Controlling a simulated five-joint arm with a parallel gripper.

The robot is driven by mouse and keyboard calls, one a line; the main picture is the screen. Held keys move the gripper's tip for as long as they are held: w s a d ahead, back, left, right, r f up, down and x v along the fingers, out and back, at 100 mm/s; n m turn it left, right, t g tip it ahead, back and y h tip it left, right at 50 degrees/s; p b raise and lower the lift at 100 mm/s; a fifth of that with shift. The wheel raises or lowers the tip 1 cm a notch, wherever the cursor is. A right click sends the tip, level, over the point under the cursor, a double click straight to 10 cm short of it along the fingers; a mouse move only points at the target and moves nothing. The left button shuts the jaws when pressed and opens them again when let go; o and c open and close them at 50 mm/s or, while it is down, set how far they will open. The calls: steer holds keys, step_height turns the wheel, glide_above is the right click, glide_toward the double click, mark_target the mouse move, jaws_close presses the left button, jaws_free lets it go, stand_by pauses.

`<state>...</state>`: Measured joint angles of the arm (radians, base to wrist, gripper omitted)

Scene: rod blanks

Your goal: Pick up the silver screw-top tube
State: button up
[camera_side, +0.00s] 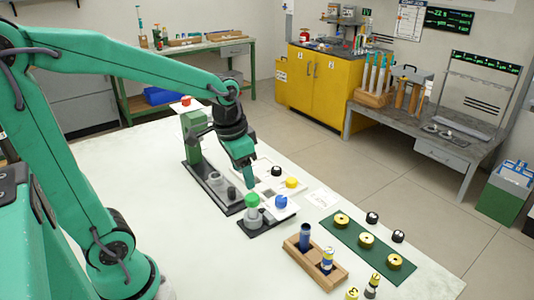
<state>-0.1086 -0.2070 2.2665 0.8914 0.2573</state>
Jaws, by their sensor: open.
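I cannot tell for sure which is the silver screw-top tube.
A wooden rack (299,266) holds two tubes. A green mat (345,247) carries several brass rings. Blue (281,202), yellow (291,183) and black (276,171) caps lie beside my gripper. A green-posted fixture (194,135) stands behind left. The table's left part is clear.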

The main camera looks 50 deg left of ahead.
steer(key=m+g, duration=0.1)
steer(key=g, duration=0.1)
glide_above(253, 197)
steer(key=f, duration=0.6)
steer(key=shift+a+f, duration=0.25)
steer(key=shift+f, duration=0.15)
steer(key=shift+f, duration=0.1)
steer(key=shift+f, duration=1.25)
steer(key=shift+d+f, duration=0.15)
steer(key=shift+f, duration=2.4)
steer(key=c, duration=1.1)
